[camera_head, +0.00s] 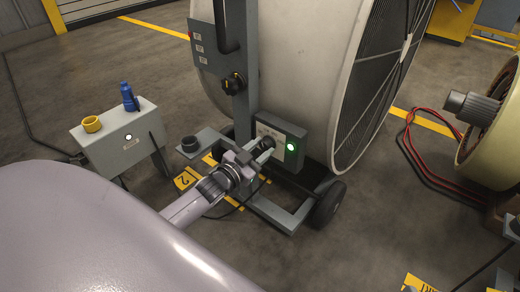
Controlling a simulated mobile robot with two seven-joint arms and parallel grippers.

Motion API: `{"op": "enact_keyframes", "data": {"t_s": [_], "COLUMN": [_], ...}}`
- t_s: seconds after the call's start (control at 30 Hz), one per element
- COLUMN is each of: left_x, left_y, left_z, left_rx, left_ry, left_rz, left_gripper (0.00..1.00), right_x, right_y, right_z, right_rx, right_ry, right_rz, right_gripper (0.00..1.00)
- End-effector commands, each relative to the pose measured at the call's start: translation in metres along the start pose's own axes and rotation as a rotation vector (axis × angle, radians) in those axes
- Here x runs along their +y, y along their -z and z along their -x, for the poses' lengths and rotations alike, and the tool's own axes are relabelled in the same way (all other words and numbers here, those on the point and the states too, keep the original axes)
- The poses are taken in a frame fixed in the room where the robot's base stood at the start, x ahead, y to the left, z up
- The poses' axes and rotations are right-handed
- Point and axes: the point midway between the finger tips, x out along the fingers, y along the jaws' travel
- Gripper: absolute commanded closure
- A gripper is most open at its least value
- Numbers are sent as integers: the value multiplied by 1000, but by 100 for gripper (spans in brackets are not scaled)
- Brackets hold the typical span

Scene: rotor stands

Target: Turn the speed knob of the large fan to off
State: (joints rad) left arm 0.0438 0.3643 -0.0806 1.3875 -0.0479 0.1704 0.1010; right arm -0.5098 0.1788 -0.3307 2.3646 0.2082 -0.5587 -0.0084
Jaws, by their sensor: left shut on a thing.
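The large fan (285,60) is a big pale drum with a dark grille on its right side, standing on a grey wheeled frame. A grey control box (297,150) with a lit green lamp (291,147) is mounted low on it. My left gripper (259,152) reaches this box and is shut on a dark knob (267,143) on its face. The fingers hide part of the knob, so its pointer and setting cannot be read. Another black knob (232,84) with a yellow mark sits higher, on the fan's upright post. My right gripper is not in view.
A grey box (125,155) on legs at the left carries a yellow ring and a blue bottle. A black wheel (327,204) stands right of the gripper. Red and black cables (415,152) lie by a motor-like machine (500,125) at the right.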

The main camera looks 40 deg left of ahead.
Motion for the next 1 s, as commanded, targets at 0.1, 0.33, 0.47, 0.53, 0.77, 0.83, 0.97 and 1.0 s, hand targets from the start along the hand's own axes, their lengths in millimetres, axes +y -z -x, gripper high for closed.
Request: {"op": "enact_keyframes", "data": {"t_s": [0.1,0.33,0.47,0.53,0.77,0.83,0.97,1.0], "left_x": [0,-2,-2,-2,-2,-2,-2,-2], "left_y": [2,2,2,2,1,0,0,0], "left_z": [0,0,0,0,0,0,0,0], "left_rx": [0,-3,-2,-1,-1,-1,-1,-1], "left_ry": [0,0,0,0,0,0,0,0], "left_rz": [33,168,274,331,505,550,616,633], "left_gripper": [91,91,91,91,91,91,91,91], "right_x": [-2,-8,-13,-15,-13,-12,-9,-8], "right_y": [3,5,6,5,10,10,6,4], "right_z": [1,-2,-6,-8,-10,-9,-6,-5], "right_rx": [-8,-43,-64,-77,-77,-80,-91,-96], "right_ry": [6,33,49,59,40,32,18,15], "right_rz": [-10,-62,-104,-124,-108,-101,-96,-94], "right_gripper": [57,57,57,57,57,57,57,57]}}
